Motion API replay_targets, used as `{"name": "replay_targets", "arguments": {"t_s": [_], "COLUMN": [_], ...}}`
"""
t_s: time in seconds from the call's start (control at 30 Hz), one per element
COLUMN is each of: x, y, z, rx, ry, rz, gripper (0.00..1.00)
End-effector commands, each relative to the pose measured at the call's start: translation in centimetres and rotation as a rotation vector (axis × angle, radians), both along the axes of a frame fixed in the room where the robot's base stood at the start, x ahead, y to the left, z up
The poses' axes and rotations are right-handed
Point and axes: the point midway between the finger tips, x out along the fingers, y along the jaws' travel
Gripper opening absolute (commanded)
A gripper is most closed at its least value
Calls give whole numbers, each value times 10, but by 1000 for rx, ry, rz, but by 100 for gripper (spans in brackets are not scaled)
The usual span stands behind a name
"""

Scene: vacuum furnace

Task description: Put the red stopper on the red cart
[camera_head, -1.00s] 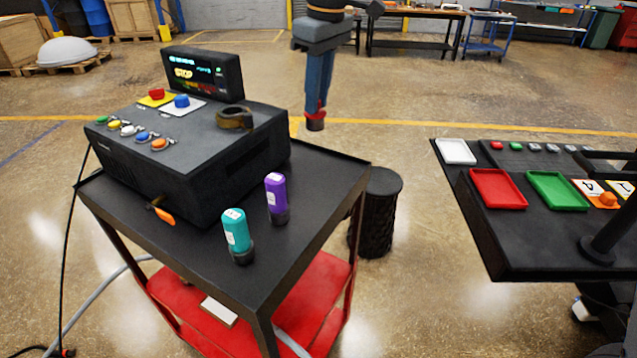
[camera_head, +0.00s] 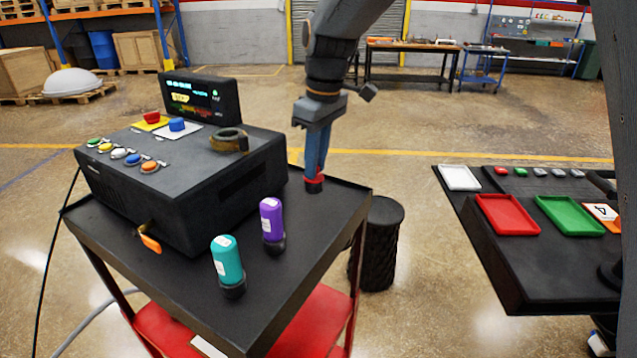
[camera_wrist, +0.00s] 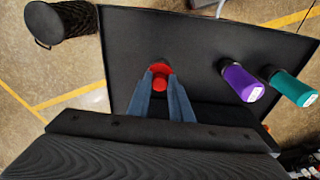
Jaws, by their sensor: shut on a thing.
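The red stopper (camera_head: 314,182) has a red body and a dark lower end. It sits between the blue-grey fingers of my gripper (camera_head: 316,170), which is shut on it and points down. It also shows red between the fingertips in the wrist view (camera_wrist: 160,83). The red cart (camera_head: 335,215) has a black rimmed top and a red lower shelf. The stopper is at the cart top's far right part, upright. I cannot tell whether its lower end touches the top.
A purple-capped vial (camera_head: 271,220) and a teal-capped vial (camera_head: 227,262) stand on the cart. A black control box (camera_head: 200,190) fills its left part. A black ribbed bin (camera_head: 378,250) stands behind. A black table with a red tray (camera_head: 507,215) and green tray (camera_head: 570,215) is right.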

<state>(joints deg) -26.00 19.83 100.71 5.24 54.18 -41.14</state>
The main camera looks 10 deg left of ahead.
Motion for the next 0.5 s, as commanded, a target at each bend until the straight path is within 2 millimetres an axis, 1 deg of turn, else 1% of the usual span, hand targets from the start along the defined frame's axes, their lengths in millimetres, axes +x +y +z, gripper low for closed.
{"name": "replay_targets", "arguments": {"t_s": [0.17, 0.27, 0.4, 0.5], "x": [1, 0, 0, 1], "y": [0, -1, -1, -1], "z": [-13, -23, -42, -48], "rx": [1, -1, 0, 1], "ry": [0, 3, 2, -1], "rz": [-1, -1, -2, -2], "gripper": [0, 0, 0, 0]}}
